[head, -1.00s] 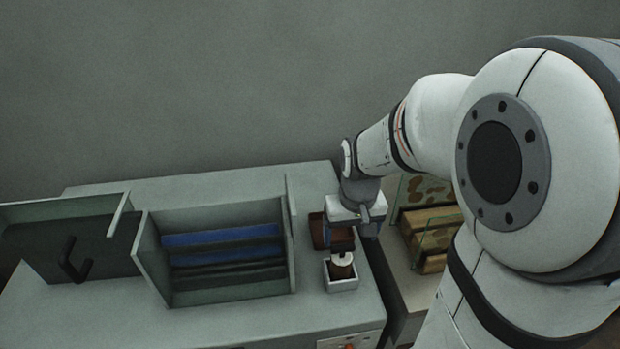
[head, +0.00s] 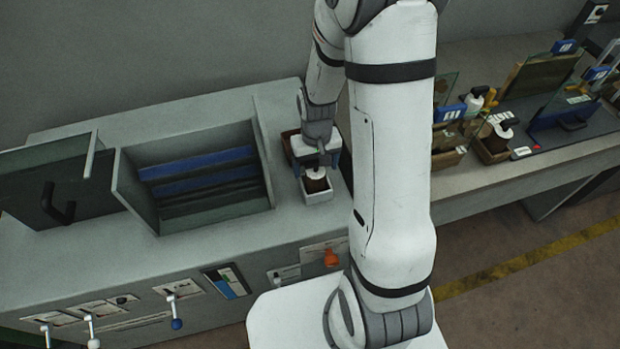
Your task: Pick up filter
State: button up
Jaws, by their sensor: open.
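In the head view, a small dark brown round piece with a white top (head: 316,182), which looks like the filter, stands upright in a small white square tray (head: 318,198) on the grey machine top. My gripper (head: 317,168) is open and points down just over it. Its fingers are on either side of the white top; I cannot tell whether they touch it. The gripper body hides part of the area behind.
A brown box (head: 290,146) sits just behind the tray. An open grey bin (head: 190,190) with blue slats stands to the left, with an open lid (head: 50,185). Similar brown-and-white pieces (head: 498,133) and glass panels are on the right bench (head: 560,150).

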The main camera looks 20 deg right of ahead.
jog(key=shift+f, duration=0.15)
jog(key=shift+c, duration=0.6)
jog(key=c, duration=1.3)
jog(key=shift+o, duration=0.2)
